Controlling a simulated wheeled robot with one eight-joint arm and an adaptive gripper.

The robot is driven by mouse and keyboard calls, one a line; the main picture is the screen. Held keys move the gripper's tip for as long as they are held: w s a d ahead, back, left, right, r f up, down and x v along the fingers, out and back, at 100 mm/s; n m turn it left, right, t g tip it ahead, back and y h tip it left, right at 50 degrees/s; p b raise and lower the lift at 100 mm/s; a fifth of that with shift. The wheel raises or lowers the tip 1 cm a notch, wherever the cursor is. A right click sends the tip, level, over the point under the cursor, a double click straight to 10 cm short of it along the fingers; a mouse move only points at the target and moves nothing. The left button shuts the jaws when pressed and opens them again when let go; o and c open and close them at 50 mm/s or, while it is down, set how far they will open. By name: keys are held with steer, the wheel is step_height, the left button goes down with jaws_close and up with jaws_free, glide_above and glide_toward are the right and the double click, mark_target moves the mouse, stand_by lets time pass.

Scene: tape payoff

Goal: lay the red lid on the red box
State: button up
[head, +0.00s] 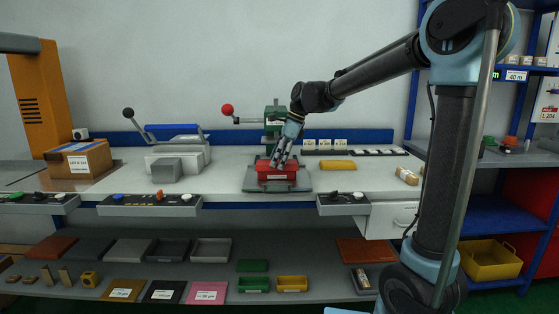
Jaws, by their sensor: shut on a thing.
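The red box (277,176) sits on a dark grey plate (250,186) on the workbench, below the green press. My gripper (279,164) points down over it, with its fingers at the top of the red shape. It is shut on the red lid (264,164), which is level or nearly so and right over the box. Lid and box look like one red block from here. I cannot tell whether the lid touches the box rim or hangs just above it. The fingers hide part of the lid.
A green press with a red knob (227,109) stands behind. A grey sealing device (178,150) and a cardboard box (80,159) are at left. A yellow block (338,165) lies at right. Control panels line the front edge. Several bins and lids fill the lower shelf.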

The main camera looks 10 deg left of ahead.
steer(key=o, duration=1.1)
steer(key=v, duration=1.2)
steer(key=s+d+f+n+t, duration=0.1)
steer(key=s+d+f+n, duration=0.1)
steer(key=d, duration=0.4)
steer(key=s+d+f+n, duration=0.2)
steer(key=d+f, duration=0.1)
steer(key=d, duration=0.3)
steer(key=s+d+f+n+t+h, duration=0.1)
steer(key=s+d+f+n, duration=0.4)
steer(key=s+d+f, duration=0.5)
steer(key=s+d+f+n+t+h, duration=0.1)
steer(key=s+d+f+n+h, duration=0.2)
steer(key=s+d+f+n, duration=0.3)
steer(key=s+d+f, duration=0.4)
steer(key=d+f, duration=0.4)
steer(key=shift+s+f+n, duration=0.3)
